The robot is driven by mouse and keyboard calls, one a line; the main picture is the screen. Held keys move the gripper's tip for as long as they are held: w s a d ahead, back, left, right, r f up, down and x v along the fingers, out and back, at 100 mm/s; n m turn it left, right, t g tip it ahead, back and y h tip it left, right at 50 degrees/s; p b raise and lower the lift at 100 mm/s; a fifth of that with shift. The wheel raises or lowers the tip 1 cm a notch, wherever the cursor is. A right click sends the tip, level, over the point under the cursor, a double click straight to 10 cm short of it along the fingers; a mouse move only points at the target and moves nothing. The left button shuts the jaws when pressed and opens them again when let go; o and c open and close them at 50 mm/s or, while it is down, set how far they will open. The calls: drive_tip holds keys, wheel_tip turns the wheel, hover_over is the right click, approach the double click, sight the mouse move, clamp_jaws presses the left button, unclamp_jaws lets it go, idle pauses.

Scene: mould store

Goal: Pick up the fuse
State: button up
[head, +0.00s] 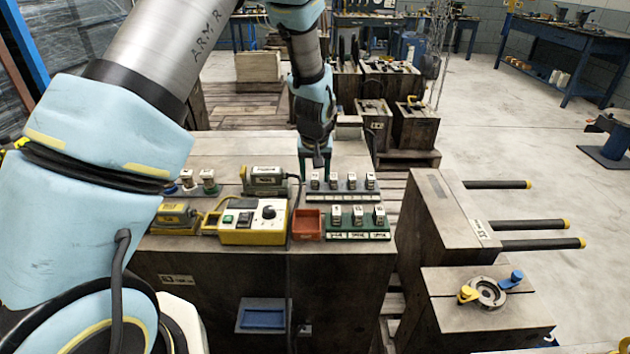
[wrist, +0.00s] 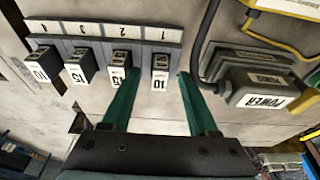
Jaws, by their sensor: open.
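Several upright fuses stand in a row in a grey rack (head: 343,197), which also shows in the wrist view (wrist: 100,32). The end fuse at slot 1 (wrist: 160,70), marked 10, is the leftmost in the head view (head: 315,181). My gripper (head: 315,172) is above that end of the rack, pointing down. In the wrist view its green fingers (wrist: 158,78) are open, one on each side of the slot 1 fuse. The left finger is close to the neighbouring fuse (wrist: 121,64). I cannot tell whether the fingers touch either fuse.
A green rack (head: 358,235) with three fuses stands in front. A red tray (head: 307,224), a yellow control box (head: 252,222) and a grey POWER unit (head: 264,180) with a cable stand to the left. The POWER unit (wrist: 258,85) is near the right finger.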

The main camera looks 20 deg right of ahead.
drive_tip(key=shift+f, duration=0.1)
clamp_jaws()
idle(0.4)
